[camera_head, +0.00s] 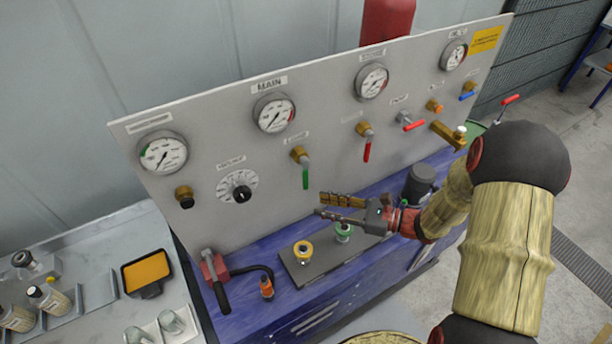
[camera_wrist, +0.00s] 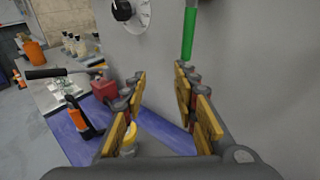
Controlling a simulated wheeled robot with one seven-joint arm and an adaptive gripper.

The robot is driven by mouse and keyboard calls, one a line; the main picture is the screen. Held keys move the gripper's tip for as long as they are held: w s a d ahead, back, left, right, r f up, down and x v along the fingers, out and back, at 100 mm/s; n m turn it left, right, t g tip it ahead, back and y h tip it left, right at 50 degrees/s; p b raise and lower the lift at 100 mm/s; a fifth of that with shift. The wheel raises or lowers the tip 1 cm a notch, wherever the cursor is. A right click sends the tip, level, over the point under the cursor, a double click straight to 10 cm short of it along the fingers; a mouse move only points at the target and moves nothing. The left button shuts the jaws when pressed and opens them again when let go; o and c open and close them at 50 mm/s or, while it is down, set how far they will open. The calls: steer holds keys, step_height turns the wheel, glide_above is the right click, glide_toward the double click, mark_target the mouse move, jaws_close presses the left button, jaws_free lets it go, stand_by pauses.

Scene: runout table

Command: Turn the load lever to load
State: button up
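The lever with a green handle (camera_head: 305,177) hangs straight down from a brass valve on the grey panel. The small label above it seems to read LOAD, but it is blurred. The green handle also shows at the top of the wrist view (camera_wrist: 188,35), right of centre and beyond my right finger. My gripper (camera_head: 322,204) is in front of the panel, below and a little right of the handle in the head view. In the wrist view its two fingers (camera_wrist: 160,80) are apart with nothing between them. The handle is not between the fingers.
The panel (camera_head: 225,135) also carries several gauges, a black dial (camera_head: 240,193) and red-handled valves, one hanging down (camera_head: 367,150). Below are a blue bench (camera_head: 265,245), a dark plate (camera_head: 328,262) with two fittings, and a red pump with a black handle (camera_head: 217,280).

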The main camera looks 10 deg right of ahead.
mark_target(306, 178)
steer(key=w+d+r+m+t, duration=0.2)
steer(key=w+r+t, duration=0.1)
steer(key=r, duration=0.1)
steer(key=shift+g, duration=0.3)
steer(key=x, duration=0.8)
steer(key=shift+a+r, duration=0.1)
steer(key=shift+a, duration=0.05)
steer(key=c, duration=0.3)
steer(key=c, duration=0.4)
jaws_close()
